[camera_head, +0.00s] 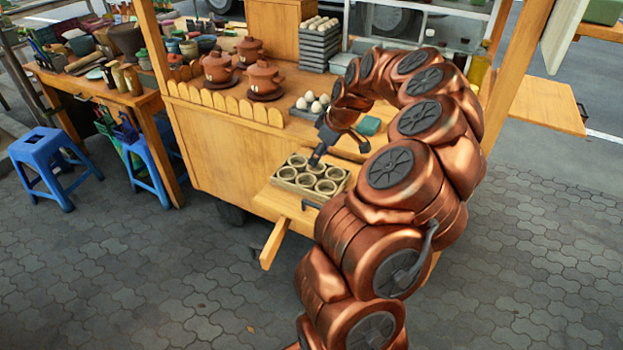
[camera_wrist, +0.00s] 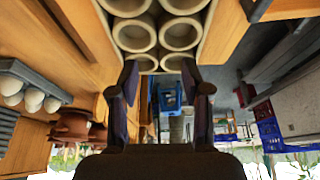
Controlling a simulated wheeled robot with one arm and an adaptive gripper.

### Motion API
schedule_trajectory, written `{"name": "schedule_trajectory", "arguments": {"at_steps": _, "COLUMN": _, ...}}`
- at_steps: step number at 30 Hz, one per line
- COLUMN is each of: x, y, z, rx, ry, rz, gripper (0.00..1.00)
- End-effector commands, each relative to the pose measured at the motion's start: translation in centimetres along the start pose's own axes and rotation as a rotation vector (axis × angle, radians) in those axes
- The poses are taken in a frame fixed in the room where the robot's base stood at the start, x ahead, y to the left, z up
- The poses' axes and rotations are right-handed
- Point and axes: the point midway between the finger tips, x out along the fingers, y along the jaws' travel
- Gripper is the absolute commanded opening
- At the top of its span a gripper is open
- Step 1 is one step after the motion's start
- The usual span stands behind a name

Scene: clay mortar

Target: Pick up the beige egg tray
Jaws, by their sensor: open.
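The beige egg tray (camera_head: 311,173) has two rows of round hollow cups. It sits on a wooden pull-out shelf (camera_head: 276,200) at the front of the cart, and its cups look empty. In the wrist view the tray (camera_wrist: 157,36) shows at the top, partly cut off by the frame edge. My gripper (camera_head: 340,151) is open and empty, just above the tray's far side in the head view. In the wrist view its two dark fingers (camera_wrist: 163,84) stand apart near the tray's edge, with nothing between them. I cannot tell whether a finger touches the tray.
A small dark tray of white eggs (camera_head: 312,103) sits on the counter behind my gripper. Brown clay pots (camera_head: 264,78) stand to its left, and stacked grey trays (camera_head: 320,45) stand farther back. Blue stools (camera_head: 53,162) are at the left. The pavement in front is clear.

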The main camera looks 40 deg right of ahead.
Motion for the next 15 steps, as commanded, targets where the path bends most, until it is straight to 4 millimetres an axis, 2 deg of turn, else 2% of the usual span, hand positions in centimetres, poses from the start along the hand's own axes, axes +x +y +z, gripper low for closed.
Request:
{"name": "schedule_trajectory", "arguments": {"at_steps": 9, "x": 2.5, "y": 0.4, "z": 0.5, "rx": 0.003, "ry": -0.001, "rz": 0.003, "gripper": 0.48}}
{"name": "schedule_trajectory", "arguments": {"at_steps": 15, "x": 3.4, "y": 0.3, "z": 0.6, "rx": 0.002, "ry": -0.003, "rz": 0.001, "gripper": 0.48}}
